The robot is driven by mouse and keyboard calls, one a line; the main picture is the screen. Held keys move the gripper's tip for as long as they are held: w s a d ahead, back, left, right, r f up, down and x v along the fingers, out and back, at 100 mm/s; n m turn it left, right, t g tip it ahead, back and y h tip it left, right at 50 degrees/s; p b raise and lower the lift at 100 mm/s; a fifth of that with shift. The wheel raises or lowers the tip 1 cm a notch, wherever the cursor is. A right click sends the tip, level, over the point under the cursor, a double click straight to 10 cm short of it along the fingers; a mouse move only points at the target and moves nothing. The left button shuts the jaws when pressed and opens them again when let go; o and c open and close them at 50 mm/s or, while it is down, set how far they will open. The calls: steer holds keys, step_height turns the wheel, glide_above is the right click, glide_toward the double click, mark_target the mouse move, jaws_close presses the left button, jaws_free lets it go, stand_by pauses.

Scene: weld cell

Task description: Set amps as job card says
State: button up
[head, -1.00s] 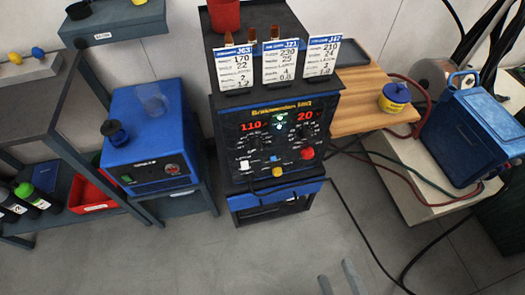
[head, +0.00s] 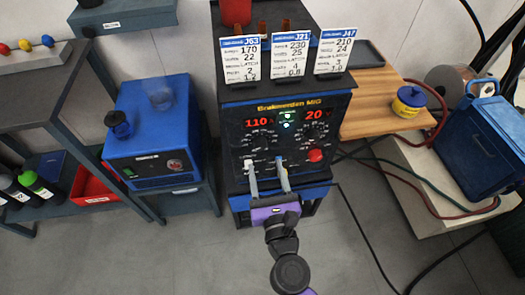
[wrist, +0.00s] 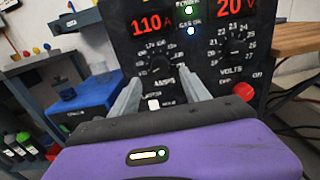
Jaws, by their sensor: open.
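The welder (head: 290,115) has a black front panel. Its red displays read 110 on the amps side (head: 258,122) and 20 on the volts side. The amps knob (wrist: 160,68) is at the left of the panel, between and beyond my fingers in the wrist view. My gripper (head: 266,165) is open and empty in front of the lower left panel; contact cannot be told. Three job cards stand on top: J63 (head: 241,60) reads 170 and 22, J21 (head: 291,55) reads 230 and 25, and J47 (head: 335,52) is hard to read in full.
The volts knob (wrist: 230,48) and a red button (head: 315,155) are on the panel's right. A blue machine (head: 150,140) stands left. A wooden shelf (head: 385,95) holding a yellow-blue pot (head: 409,102) is right. Cables cross the floor at right.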

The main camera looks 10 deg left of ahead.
mark_target(261, 148)
steer(key=shift+x, duration=3.15)
jaws_close()
